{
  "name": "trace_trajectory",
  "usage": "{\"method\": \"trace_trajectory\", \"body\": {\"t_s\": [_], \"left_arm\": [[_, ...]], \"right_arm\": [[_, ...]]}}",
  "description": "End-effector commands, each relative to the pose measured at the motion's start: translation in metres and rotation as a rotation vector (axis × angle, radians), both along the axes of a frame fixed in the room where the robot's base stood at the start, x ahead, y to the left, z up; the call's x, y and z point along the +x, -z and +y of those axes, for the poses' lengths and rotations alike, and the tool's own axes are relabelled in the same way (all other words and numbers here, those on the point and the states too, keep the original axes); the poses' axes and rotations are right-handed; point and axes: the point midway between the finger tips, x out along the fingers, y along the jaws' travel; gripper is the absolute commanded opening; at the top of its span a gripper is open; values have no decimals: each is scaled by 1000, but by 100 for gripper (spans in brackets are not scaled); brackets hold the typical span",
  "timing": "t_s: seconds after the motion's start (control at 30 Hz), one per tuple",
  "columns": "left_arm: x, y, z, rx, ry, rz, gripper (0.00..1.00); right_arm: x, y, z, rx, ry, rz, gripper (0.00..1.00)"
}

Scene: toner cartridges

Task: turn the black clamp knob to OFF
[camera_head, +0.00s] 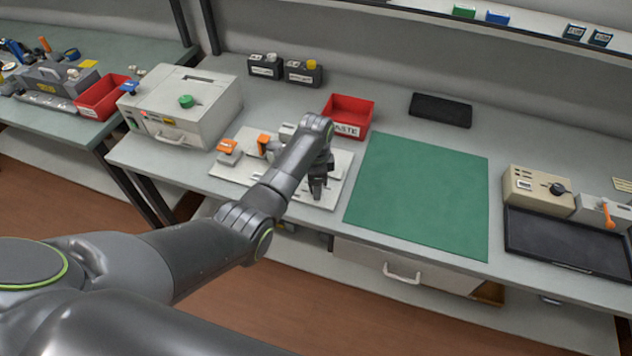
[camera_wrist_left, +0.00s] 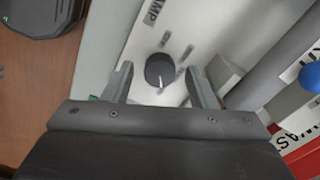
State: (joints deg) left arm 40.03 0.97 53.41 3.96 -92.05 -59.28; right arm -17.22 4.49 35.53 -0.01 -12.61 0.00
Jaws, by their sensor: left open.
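The black clamp knob (camera_wrist_left: 159,70) shows in the left wrist view, round with a white pointer line toward the bottom of that picture. It sits on a pale plate (camera_wrist_left: 215,25) with a label ending in "MP" and small grey labels too blurred to read. My left gripper (camera_wrist_left: 158,82) is open, with one finger on either side of the knob; I cannot tell whether they touch it. In the head view my left gripper (camera_head: 317,188) points down over the plate (camera_head: 341,172), and the arm hides the knob. My right gripper is not in view.
Orange-topped parts (camera_head: 228,147) stand on the plate's left side. A red bin (camera_head: 348,113) is behind it, a green mat (camera_head: 420,195) to its right and a grey-white box (camera_head: 182,105) to its left. The mat is clear.

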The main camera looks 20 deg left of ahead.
Motion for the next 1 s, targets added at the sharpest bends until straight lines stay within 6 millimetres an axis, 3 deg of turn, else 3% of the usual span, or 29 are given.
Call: {"method": "trace_trajectory", "body": {"t_s": [0.27, 0.6, 1.0], "left_arm": [[0, 2, 0, 0, 0, 0, 52], [0, 1, 0, 0, 0, 1, 9], [0, -1, 0, 0, -73, 1, 8]], "right_arm": [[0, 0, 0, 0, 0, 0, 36], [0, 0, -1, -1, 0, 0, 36], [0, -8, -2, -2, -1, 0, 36]]}}
